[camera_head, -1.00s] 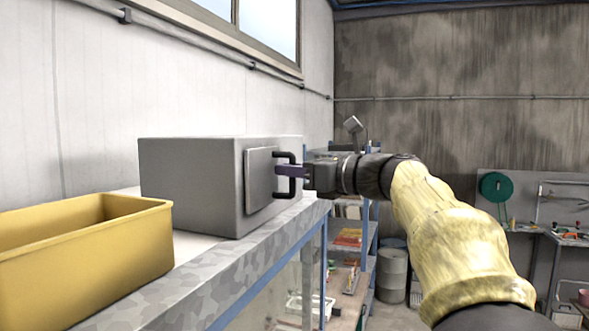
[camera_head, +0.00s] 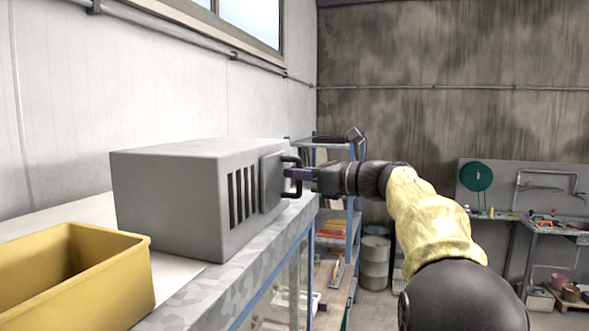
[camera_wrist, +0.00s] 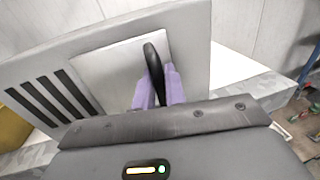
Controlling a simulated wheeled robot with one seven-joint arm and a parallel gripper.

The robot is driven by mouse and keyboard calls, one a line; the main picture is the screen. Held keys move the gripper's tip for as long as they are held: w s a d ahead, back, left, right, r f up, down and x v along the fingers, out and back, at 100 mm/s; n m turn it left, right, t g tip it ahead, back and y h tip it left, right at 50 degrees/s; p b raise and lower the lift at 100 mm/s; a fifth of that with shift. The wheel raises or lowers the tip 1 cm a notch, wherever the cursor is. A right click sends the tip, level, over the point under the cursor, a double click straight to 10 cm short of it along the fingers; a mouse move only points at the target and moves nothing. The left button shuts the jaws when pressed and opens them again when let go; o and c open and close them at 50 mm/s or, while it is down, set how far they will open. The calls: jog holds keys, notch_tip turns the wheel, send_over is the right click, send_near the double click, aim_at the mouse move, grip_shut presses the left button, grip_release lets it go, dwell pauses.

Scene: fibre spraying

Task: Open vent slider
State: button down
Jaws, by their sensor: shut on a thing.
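The vent is a grey box (camera_head: 172,195) on the bench top. Its front face has several dark vertical slots (camera_head: 242,195) that are uncovered. The slider is a flat grey plate (camera_head: 270,183) with a black handle, standing to the right of the slots. My gripper (camera_head: 297,173) is shut on the black handle (camera_head: 291,160). In the wrist view the purple fingers (camera_wrist: 160,88) close around the black handle (camera_wrist: 153,62), and the slider plate (camera_wrist: 105,75) lies behind it. The slots (camera_wrist: 48,98) show left of the plate. Part of the handle is hidden by the fingers.
A yellow bin (camera_head: 75,275) stands on the bench, left of and nearer than the box. The bench edge (camera_head: 240,262) runs below the box front. A blue-framed shelf (camera_head: 352,235) and a grey drum (camera_head: 374,262) stand beyond. A workbench (camera_head: 545,222) is at the right.

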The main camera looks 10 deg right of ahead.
jog(key=c, duration=1.6)
grip_release()
jog(key=shift+s+a, duration=0.1)
jog(key=shift+o, duration=0.2)
jog(key=shift+s+a, duration=0.1)
jog(key=shift+s, duration=0.1)
jog(key=b+v, duration=0.5)
jog(key=v, duration=1.2)
jog(key=shift+b, duration=0.3)
jog(key=shift+s+d, duration=0.1)
jog(key=shift+d, duration=0.1)
